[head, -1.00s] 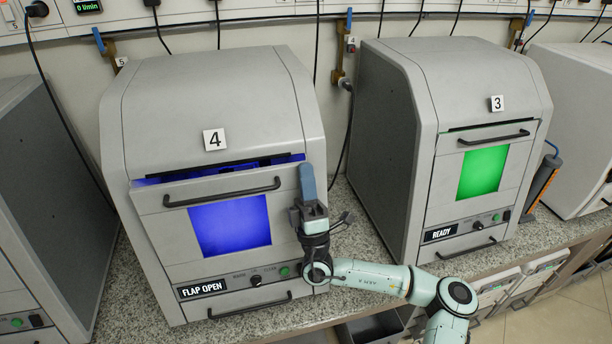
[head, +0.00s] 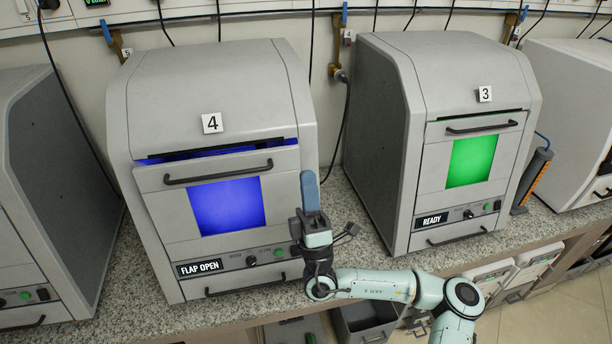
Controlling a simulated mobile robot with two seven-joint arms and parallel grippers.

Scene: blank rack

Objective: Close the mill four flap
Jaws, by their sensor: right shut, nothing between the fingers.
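Mill four (head: 212,88) is a grey box on the bench, left of centre, with a "4" tag. Its front flap (head: 166,212) has a dark bar handle (head: 218,172) and a blue-lit window (head: 228,206). The flap's top edge stands out from the body, leaving a dark, blue-lit gap above it. A display (head: 200,267) reads "FLAP OPEN". My right gripper (head: 310,188) is shut and empty, its blue-grey fingers pointing up. In the picture it overlaps the mill's right front edge; I cannot tell whether it touches. My left gripper is not in view.
Mill three (head: 467,72), green-lit and reading "READY" (head: 432,219), stands to the right. More grey machines stand at both sides. A cable (head: 347,125) hangs between the two mills. Bare granite bench (head: 365,212) shows between them. Bins (head: 368,322) sit below the bench.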

